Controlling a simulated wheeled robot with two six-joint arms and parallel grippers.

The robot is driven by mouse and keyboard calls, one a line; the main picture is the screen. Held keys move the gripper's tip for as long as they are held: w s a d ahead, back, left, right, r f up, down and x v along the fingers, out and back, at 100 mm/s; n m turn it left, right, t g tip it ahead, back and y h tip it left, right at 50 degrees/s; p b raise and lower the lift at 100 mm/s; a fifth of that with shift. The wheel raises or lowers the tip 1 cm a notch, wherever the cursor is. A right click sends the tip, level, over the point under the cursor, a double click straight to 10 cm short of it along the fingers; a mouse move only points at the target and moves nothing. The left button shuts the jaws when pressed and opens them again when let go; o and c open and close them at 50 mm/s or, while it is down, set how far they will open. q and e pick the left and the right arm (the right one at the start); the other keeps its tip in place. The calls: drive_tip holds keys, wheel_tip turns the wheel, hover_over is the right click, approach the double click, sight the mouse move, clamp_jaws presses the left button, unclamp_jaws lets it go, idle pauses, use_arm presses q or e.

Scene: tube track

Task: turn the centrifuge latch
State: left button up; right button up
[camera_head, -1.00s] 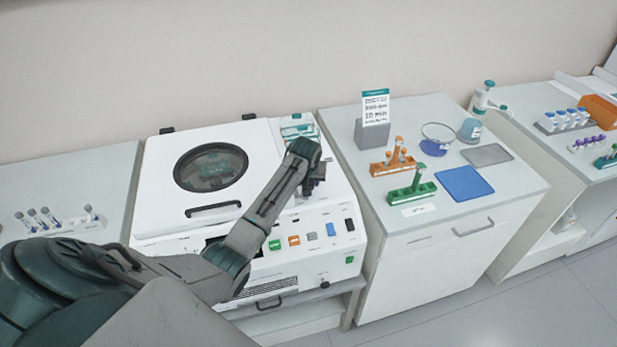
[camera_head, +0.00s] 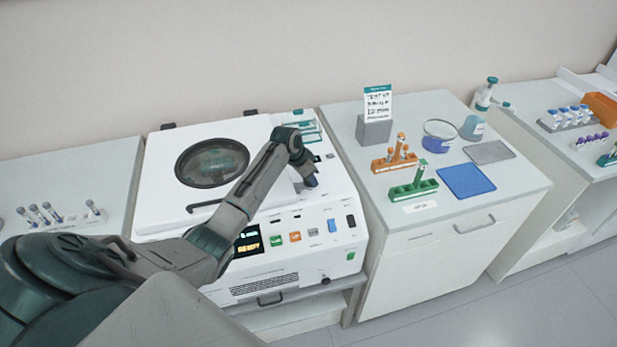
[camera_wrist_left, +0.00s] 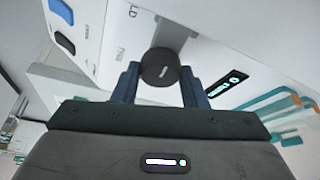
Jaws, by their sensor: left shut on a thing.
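The white centrifuge (camera_head: 160,190) stands on the bench with its lid down; the lid has a round dark window (camera_head: 212,163). The latch is a round dark knob (camera_wrist_left: 160,68) on the machine's top, seen in the left wrist view. My left gripper (camera_wrist_left: 160,80) is shut on this knob, with one finger on each side of it. In the head view my left gripper (camera_head: 309,180) points down at the right of the lid, above the front buttons. It hides the knob there. My right gripper is not in view.
The front panel has a lit display (camera_head: 247,242) and several coloured buttons. A tube rack (camera_head: 70,222) lies on the left bench. On the right cabinet stand an orange rack (camera_head: 392,164), a green rack (camera_head: 413,189), a blue mat (camera_head: 466,181) and a sign (camera_head: 377,106).

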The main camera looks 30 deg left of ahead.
sight(297, 187)
use_arm(q)
drive_tip(key=shift+w+r+m, duration=0.1)
drive_tip(key=shift+m, duration=0.5)
drive_tip(key=shift+h, duration=0.3)
drive_tip(key=o, duration=1)
drive_tip(key=b+v, duration=0.4)
drive_tip(key=v, duration=0.6)
drive_tip(key=shift+a+r, duration=0.1)
drive_tip(key=shift+r, duration=0.25)
drive_tip(key=shift+f, duration=0.1)
